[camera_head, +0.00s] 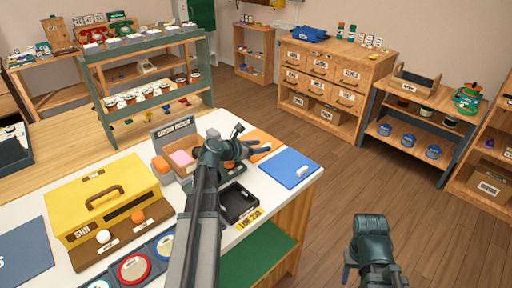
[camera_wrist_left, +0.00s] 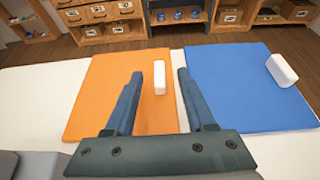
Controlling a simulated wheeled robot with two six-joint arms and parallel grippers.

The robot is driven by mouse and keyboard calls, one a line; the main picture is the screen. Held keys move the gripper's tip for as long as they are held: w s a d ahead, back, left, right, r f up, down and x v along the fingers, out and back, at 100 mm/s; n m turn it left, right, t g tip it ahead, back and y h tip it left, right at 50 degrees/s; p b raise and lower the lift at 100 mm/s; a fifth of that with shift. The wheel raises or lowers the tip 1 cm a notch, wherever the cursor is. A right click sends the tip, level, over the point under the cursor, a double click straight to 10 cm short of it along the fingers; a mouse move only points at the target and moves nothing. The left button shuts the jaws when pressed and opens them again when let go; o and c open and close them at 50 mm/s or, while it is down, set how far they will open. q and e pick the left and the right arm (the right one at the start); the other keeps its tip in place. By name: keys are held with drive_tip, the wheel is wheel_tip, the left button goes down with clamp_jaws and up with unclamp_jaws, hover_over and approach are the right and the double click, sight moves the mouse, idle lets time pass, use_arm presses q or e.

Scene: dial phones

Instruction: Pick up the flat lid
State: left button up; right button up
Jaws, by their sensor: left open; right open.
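Two flat panels with white grips lie on the white counter: an orange one (camera_head: 263,137) and a blue one (camera_head: 285,163). I cannot tell which is called the flat lid. In the left wrist view the orange panel (camera_wrist_left: 108,95) is on the left and the blue panel (camera_wrist_left: 225,75) on the right. My left gripper (camera_head: 258,147) is open above the orange panel, its fingers either side of its white grip (camera_wrist_left: 159,78) in the picture; contact is unclear. The blue panel's white grip (camera_wrist_left: 282,70) is free. My right gripper (camera_head: 350,268) is open, off the counter, mostly hidden by its wrist.
A yellow box (camera_head: 100,207) with a handle stands on the counter's left. A black tray (camera_head: 238,203) sits beside my left arm. Red and blue round items (camera_head: 133,267) lie at the front. Wooden drawers (camera_head: 325,82) and shelves stand behind open floor.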

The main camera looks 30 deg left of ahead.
sight(266, 145)
use_arm(q)
drive_tip(key=x, duration=0.3)
drive_tip(key=shift+w+b, duration=0.1)
drive_tip(key=shift+b, duration=0.3)
clamp_jaws()
